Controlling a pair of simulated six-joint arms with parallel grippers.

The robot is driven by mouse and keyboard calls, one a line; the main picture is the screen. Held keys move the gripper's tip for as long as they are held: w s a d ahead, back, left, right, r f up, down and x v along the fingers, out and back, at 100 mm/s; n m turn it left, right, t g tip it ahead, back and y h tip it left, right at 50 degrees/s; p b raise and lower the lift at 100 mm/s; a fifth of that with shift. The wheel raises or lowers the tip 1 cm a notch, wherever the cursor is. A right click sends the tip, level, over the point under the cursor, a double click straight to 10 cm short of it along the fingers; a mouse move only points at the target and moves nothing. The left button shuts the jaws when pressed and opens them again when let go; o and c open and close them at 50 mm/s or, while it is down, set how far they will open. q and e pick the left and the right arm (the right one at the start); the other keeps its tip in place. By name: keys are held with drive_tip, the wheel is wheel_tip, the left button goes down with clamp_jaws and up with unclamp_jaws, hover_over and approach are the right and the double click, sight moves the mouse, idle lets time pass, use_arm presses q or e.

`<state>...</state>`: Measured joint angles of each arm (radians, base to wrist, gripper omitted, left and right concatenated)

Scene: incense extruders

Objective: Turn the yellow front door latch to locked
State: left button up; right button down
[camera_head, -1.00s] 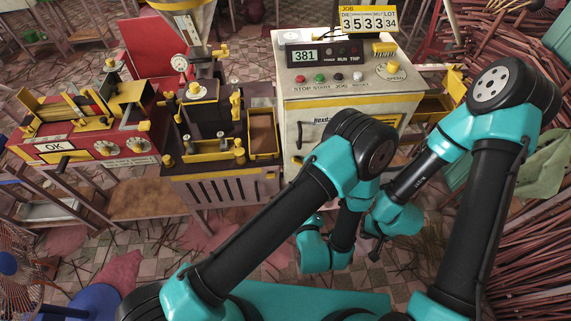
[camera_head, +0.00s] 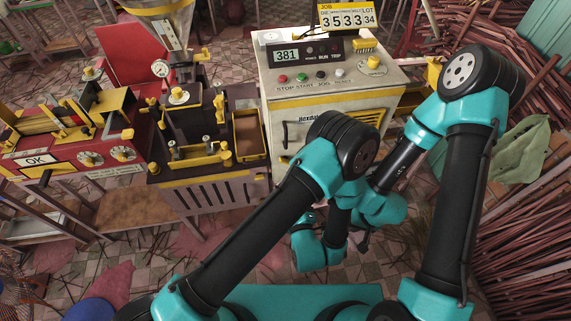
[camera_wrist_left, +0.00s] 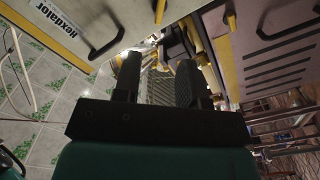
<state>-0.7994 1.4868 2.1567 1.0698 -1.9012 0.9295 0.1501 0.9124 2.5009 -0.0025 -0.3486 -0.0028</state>
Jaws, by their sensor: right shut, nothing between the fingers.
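I cannot make out the yellow front door latch for certain; my left arm covers part of this front. In the left wrist view, a small yellow upright piece (camera_wrist_left: 159,12) shows near the label, and I cannot tell if it is the latch. My left gripper (camera_wrist_left: 157,80) is open and empty in that view; the head view hides its fingers. My right gripper (camera_head: 363,241) is shut and empty, low in front of the cabinet.
A dark extruder bench (camera_head: 205,180) with yellow fittings stands left of the cabinet. A red machine marked OK (camera_head: 75,155) is farther left. Bundles of reddish sticks (camera_head: 520,240) fill the right side. Tiled floor (camera_head: 140,255) lies open in front of the benches.

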sight(285, 161)
use_arm(q)
drive_tip(key=w+a, duration=0.2)
drive_tip(key=w, duration=1.2)
drive_tip(key=shift+a, duration=0.35)
drive_tip(key=shift+w, duration=0.1)
clamp_jaws()
